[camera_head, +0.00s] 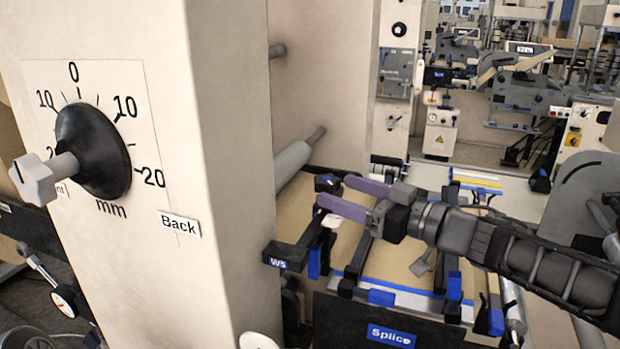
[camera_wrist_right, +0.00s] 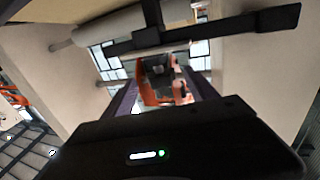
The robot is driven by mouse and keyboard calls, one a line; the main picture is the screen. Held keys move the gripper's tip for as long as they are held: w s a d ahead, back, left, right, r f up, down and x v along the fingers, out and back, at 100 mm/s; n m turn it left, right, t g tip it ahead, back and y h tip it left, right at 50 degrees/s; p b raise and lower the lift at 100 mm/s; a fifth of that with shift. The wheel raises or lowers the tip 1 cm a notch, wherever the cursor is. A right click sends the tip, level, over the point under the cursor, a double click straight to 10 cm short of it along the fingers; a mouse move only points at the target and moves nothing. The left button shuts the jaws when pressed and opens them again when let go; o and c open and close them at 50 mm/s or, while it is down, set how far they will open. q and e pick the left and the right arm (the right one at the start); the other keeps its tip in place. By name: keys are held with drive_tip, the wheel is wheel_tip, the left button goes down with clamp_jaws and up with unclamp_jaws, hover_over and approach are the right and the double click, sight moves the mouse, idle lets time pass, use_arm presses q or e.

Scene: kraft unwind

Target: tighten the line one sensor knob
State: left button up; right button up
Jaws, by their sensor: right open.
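My right gripper (camera_head: 332,191) is open, with its two purple fingers pointing left over the web table, and nothing shows held between them. A small black knob-like part (camera_head: 327,183) shows at the fingertips; I cannot tell whether they touch it. Below is a dark bracket (camera_head: 290,255) with a blue "WS" label. I cannot tell for sure which part is the line one sensor knob. In the right wrist view the purple fingers (camera_wrist_right: 163,92) stand apart, and a dark bar (camera_wrist_right: 215,32) crosses beyond them. My left gripper is not in view.
A large cream column (camera_head: 225,150) fills the left, with a black dial (camera_head: 92,150), a pale star-shaped handle (camera_head: 40,180) and a "Back" label. A grey roller (camera_head: 292,163) juts out beside it. A dark "Splice" panel (camera_head: 340,325) is in front. Other machines stand behind.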

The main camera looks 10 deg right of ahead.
drive_tip(key=shift+a, duration=0.1)
drive_tip(key=x, duration=0.7)
drive_tip(key=shift+w+a, duration=0.2)
drive_tip(key=shift+w, duration=0.1)
drive_tip(key=shift+c, duration=0.6)
drive_tip(key=c, duration=1.3)
